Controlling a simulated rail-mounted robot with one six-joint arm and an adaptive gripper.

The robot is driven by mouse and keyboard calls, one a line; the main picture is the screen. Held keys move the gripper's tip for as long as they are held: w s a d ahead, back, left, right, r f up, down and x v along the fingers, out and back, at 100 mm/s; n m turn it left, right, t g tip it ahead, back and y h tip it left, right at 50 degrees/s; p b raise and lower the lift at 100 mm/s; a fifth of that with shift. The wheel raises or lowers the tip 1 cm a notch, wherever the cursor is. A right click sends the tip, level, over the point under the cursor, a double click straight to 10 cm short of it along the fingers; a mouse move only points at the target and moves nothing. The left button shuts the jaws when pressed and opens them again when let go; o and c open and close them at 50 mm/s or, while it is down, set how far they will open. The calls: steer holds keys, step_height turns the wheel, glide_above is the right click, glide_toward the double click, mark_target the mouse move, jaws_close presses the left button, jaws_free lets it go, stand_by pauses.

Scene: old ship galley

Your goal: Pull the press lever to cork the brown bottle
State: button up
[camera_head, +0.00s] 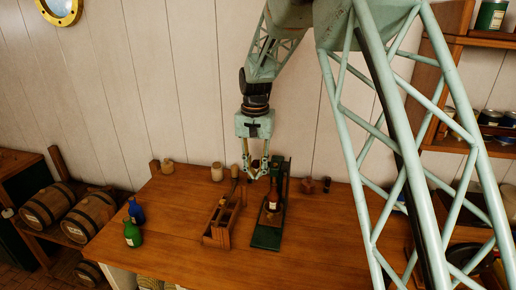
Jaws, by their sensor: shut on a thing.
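The corking press (266,238) has a dark green base and upright and stands near the middle of the wooden table. The brown bottle (272,201), with a pale label, stands upright in it. My gripper (256,177) points down at the top left of the press, level with the upper part of its upright. Its fingers are shut on what looks like the press lever, which is small and mostly hidden by the fingers. I cannot make out a cork or the bottle's mouth clearly.
A wooden carrier (217,235) stands close left of the press. A blue bottle (136,210) and a green bottle (132,234) stand at the table's left. Barrels (48,206) lie at far left; shelves are at right.

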mark_target(256, 164)
steer(key=shift+w+r, duration=0.2)
steer(key=shift+r, duration=0.15)
steer(key=shift+c, duration=0.2)
steer(key=shift+o, duration=0.2)
steer(key=shift+w+d+r+p, duration=0.15)
steer(key=shift+w+r+p, duration=0.5)
steer(key=shift+r+p, duration=0.25)
steer(key=o, duration=1.1)
steer(key=shift+f, duration=0.1)
steer(key=shift+c, duration=0.2)
steer(key=shift+r+p, duration=2.05)
steer(key=shift+r, duration=1.5)
